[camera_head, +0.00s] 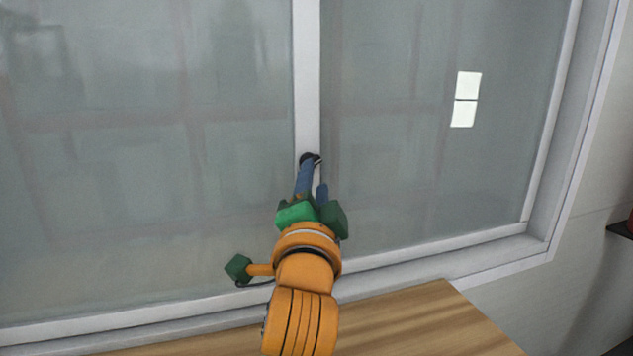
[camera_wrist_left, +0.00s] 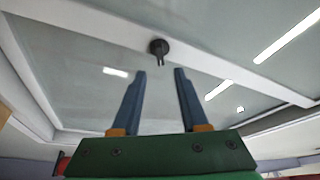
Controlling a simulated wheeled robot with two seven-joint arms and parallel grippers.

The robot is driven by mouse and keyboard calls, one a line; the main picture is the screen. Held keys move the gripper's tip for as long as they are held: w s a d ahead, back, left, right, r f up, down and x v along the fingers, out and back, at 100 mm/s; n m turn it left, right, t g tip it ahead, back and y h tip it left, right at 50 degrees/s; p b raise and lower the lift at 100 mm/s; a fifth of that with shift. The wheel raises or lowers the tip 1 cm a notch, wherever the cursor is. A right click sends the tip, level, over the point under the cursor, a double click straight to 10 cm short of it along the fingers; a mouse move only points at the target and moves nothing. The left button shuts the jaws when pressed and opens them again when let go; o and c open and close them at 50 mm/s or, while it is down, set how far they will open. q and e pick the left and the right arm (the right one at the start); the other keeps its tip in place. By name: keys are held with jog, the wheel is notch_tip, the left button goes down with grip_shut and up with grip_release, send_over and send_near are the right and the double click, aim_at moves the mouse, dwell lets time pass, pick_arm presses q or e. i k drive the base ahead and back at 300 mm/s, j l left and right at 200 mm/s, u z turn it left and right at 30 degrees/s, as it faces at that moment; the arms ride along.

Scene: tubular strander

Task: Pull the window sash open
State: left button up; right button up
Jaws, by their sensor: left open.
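The window has two large glass panes in white frames, with a white upright (camera_head: 307,75) between them. A small dark handle (camera_head: 310,158) sits on this upright in the head view. It also shows in the left wrist view as a black knob (camera_wrist_left: 159,48) with a short lever, just beyond the fingertips and in line with the gap between them. My left gripper (camera_head: 313,182) has blue fingers, open and empty, pointing at the handle. In the head view a fingertip overlaps the handle; in the wrist view the fingers look apart from it. My right gripper is not in view.
A wooden surface (camera_head: 420,317) lies below the window at the front. The white bottom frame rail (camera_head: 440,247) runs above it. A grey wall (camera_head: 585,255) is at the right, with a dark object at the right edge. The glass shows bright light reflections.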

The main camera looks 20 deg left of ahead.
aim_at(303, 18)
jog(key=k+l, duration=0.85)
